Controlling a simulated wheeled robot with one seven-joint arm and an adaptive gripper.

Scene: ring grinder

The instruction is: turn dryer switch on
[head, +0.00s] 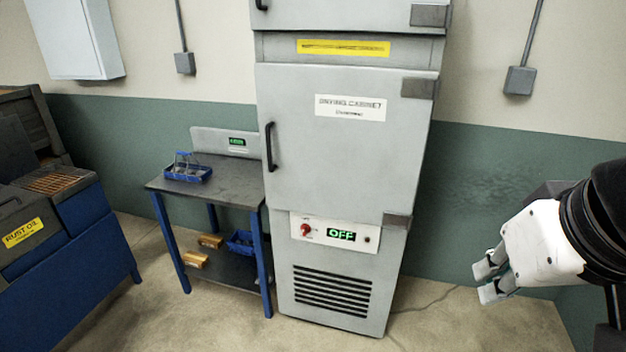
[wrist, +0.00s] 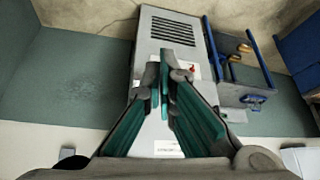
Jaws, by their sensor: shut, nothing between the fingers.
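The drying cabinet (head: 345,160) is a tall grey cabinet with a shut door and a black handle. Low on its front is a white control panel (head: 315,241) with a red switch (head: 306,230) and a display (head: 341,235) reading OFF in green. My gripper (head: 484,283) is at the right, apart from the cabinet, its fingers together and empty. In the wrist view my gripper (wrist: 166,84) points towards the cabinet (wrist: 170,34), which appears upside down. The red switch (wrist: 192,68) shows just right of the fingertips there; the fingers hide part of the panel.
A blue-legged table (head: 231,184) with a blue tray (head: 187,173) stands left of the cabinet. A rust oil unit (head: 30,237) is at the far left. A cable (head: 428,304) lies on the floor right of the cabinet. Floor in front of the cabinet looks clear.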

